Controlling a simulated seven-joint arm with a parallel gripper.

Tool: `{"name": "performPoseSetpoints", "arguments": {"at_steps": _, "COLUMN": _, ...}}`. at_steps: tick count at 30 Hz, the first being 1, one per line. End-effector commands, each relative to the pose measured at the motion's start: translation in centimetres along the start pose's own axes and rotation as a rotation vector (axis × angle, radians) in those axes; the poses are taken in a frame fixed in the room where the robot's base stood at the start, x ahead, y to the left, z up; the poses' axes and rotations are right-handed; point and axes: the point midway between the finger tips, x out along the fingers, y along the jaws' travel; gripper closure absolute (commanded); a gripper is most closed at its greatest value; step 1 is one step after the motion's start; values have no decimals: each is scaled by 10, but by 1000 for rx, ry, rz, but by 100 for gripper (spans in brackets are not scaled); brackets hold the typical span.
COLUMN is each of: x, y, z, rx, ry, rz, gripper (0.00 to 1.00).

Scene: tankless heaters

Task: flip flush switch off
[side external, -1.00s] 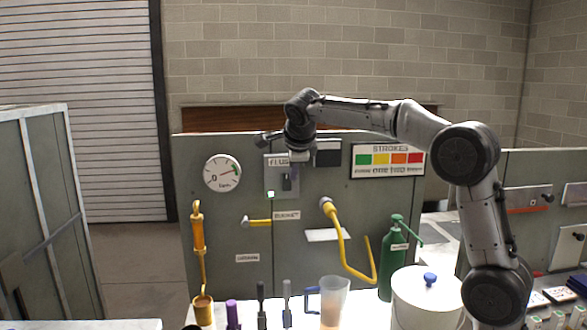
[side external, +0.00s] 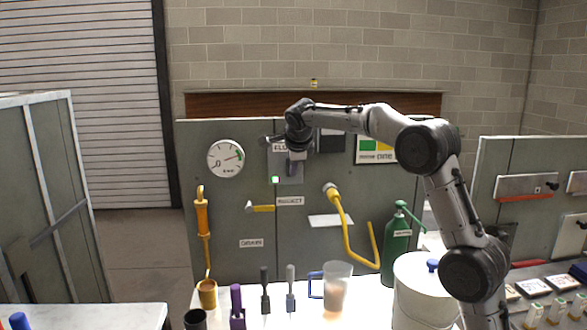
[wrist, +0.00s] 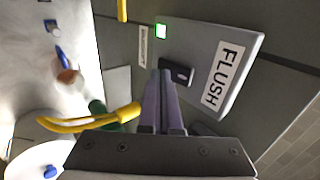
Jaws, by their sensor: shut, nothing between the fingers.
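The flush switch is a small dark block (wrist: 181,70) on a grey plate marked FLUSH (wrist: 232,45). The plate also shows on the upright panel in the side external view (side external: 278,165), with a lit green lamp (side external: 275,180) at its lower left corner. My gripper (wrist: 163,72) is shut and empty, its two purple-grey fingers together. In the wrist view the fingertips are right beside the switch; whether they touch it I cannot tell. In the side view my gripper (side external: 296,164) is in front of the plate and hides most of the switch.
A round gauge (side external: 226,158) is left of the plate. A yellow bent pipe (side external: 347,240) and a green bottle (side external: 397,246) are below right. A white lidded bucket (side external: 420,295), a clear jug (side external: 337,287) and several tools stand on the bench.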

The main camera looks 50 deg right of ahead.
Motion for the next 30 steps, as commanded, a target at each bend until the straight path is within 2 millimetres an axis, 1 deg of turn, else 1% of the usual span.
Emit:
{"name": "performPoseSetpoints", "arguments": {"at_steps": 2, "x": 0, "y": 0, "z": 0, "rx": 0, "ry": 0, "rz": 0, "gripper": 100}}
{"name": "performPoseSetpoints", "arguments": {"at_steps": 5, "x": 7, "y": -1, "z": 0, "rx": 0, "ry": 1, "rz": 1, "gripper": 100}}
{"name": "performPoseSetpoints", "arguments": {"at_steps": 14, "x": 6, "y": -2, "z": 0, "rx": -1, "ry": 1, "rz": -1, "gripper": 100}}
{"name": "performPoseSetpoints", "arguments": {"at_steps": 27, "x": -10, "y": -17, "z": -1, "rx": 2, "ry": -3, "rz": -16, "gripper": 100}}
{"name": "performPoseSetpoints", "arguments": {"at_steps": 30, "x": -10, "y": -18, "z": -1, "rx": 2, "ry": -3, "rz": -18, "gripper": 100}}
